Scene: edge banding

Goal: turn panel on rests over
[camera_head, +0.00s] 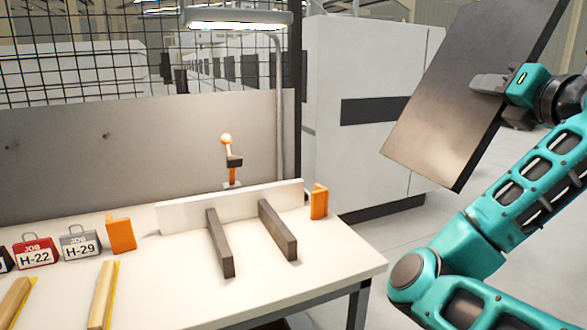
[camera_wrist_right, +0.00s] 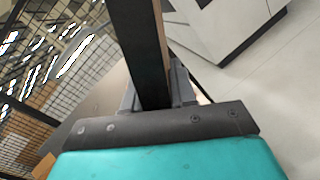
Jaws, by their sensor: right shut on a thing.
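A flat dark grey-brown panel (camera_head: 458,95) hangs tilted in the air at the upper right of the head view, to the right of the table. My right gripper (camera_head: 490,84) is shut on the panel near its right edge. In the right wrist view the panel (camera_wrist_right: 138,45) shows edge-on between the fingers of the right gripper (camera_wrist_right: 158,90). Two dark rests, the left one (camera_head: 220,243) and the right one (camera_head: 278,230), lie parallel on the white table (camera_head: 190,285) with nothing on them. My left gripper is not in view.
A white upright board (camera_head: 235,203) stands behind the rests, with orange blocks (camera_head: 120,235) (camera_head: 319,201) near its ends. Job tags (camera_head: 80,243) and wooden pieces (camera_head: 101,295) are at the left. A lamp (camera_head: 237,18) overhangs. A white cabinet (camera_head: 365,65) stands behind the panel.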

